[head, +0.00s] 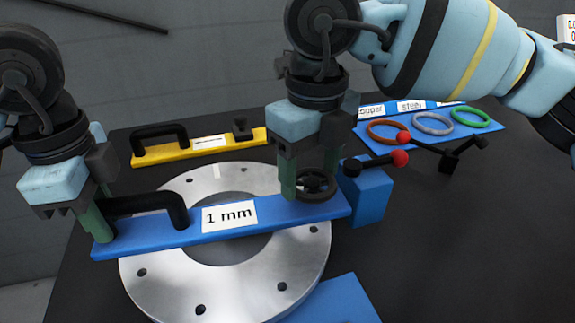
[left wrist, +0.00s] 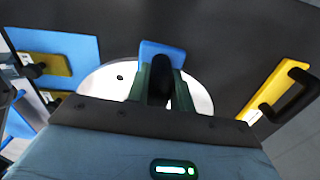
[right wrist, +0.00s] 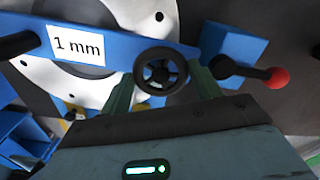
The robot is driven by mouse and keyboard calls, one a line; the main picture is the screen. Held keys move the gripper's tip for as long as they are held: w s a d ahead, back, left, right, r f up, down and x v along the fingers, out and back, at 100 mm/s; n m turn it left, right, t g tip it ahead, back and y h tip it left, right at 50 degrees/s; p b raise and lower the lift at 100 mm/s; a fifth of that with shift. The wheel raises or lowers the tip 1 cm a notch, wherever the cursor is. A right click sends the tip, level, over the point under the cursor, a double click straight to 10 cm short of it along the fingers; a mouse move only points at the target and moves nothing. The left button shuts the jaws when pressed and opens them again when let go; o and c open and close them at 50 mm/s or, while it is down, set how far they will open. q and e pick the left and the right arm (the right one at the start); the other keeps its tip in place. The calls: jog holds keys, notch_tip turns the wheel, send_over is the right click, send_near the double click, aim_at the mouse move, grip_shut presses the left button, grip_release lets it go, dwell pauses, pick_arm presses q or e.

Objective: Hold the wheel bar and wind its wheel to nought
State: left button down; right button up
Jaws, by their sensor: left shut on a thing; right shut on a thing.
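The blue wheel bar (head: 270,214) lies across the silver flanged ring (head: 145,272), with a white "1 mm" label (head: 229,216) at its middle. It has a black handle (head: 150,200) at its left end and a black hand wheel (head: 316,186) at its right end. My left gripper (head: 100,222) is shut on the handle at the bar's left end. My right gripper (head: 305,185) is shut on the wheel; the right wrist view shows the wheel (right wrist: 160,72) between its fingers. The gripped part of the handle is mostly hidden.
A yellow bar (head: 190,150) with a black handle lies behind the ring. A blue block (head: 368,190) with a red-knobbed lever stands right of the wheel. A blue board (head: 385,140) holds brown, grey and green rings. A blue plate (head: 340,302) lies at the front.

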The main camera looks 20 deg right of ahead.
aim_at(310, 181)
jog(key=n, duration=0.4)
jog(key=shift+a+n, duration=0.1)
jog(key=shift+n, duration=0.2)
jog(key=shift+s+n, duration=0.1)
jog(key=shift+n, duration=1.9)
jog(key=o, duration=1)
jog(key=shift+r, duration=0.1)
notch_tip(310, 181, up, 12)
